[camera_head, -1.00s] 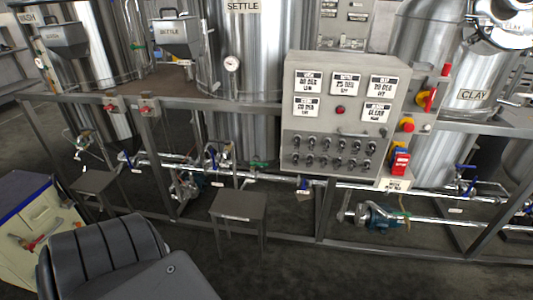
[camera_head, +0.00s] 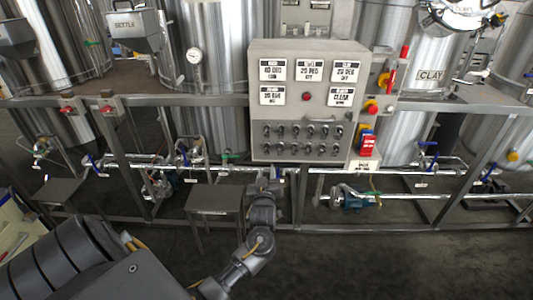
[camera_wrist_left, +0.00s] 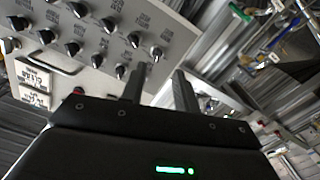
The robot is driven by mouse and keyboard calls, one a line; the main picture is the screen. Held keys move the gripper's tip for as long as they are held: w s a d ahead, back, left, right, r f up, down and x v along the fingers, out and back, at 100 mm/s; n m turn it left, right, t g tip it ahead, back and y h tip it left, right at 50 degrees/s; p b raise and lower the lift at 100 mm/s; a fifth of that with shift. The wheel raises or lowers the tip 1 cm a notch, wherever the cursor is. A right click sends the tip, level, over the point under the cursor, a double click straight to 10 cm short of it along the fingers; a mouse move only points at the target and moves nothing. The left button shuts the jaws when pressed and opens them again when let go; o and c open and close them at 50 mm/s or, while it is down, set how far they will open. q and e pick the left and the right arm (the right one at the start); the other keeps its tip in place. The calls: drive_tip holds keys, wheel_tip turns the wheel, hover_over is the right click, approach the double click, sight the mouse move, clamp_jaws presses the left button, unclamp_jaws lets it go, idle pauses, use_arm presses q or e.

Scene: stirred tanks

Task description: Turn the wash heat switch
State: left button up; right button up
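The grey control panel (camera_head: 300,105) stands at the centre of the head view. Two rows of small dark rotary switches (camera_head: 302,138) run along its lower part. Their labels are too small to read, so I cannot tell which is the wash heat switch. The switches also show at the upper left of the left wrist view (camera_wrist_left: 73,48), rotated. My left gripper (camera_head: 268,178) is just below the panel's lower edge. In the left wrist view its two fingers (camera_wrist_left: 160,78) are apart, with nothing between them. They are near the panel but on no switch. My right gripper is not in view.
Red and yellow buttons (camera_head: 371,106) and a red-blue switch (camera_head: 367,143) sit right of the panel. A pipe rail (camera_head: 400,172) runs beneath it. A small grey stand (camera_head: 214,197) is left of my arm. Steel tanks (camera_head: 213,85) stand behind.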

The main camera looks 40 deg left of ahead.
sight(267, 149)
use_arm(q)
drive_tip(key=shift+n, duration=0.3)
drive_tip(key=x, duration=0.3)
drive_tip(key=r+x, duration=0.1)
drive_tip(key=x, duration=0.3)
drive_tip(key=r+x, duration=0.1)
drive_tip(key=x, duration=0.3)
drive_tip(key=shift+s+a+r+p, duration=0.15)
drive_tip(key=shift+a+p, duration=0.1)
drive_tip(key=shift+p, duration=0.15)
clamp_jaws()
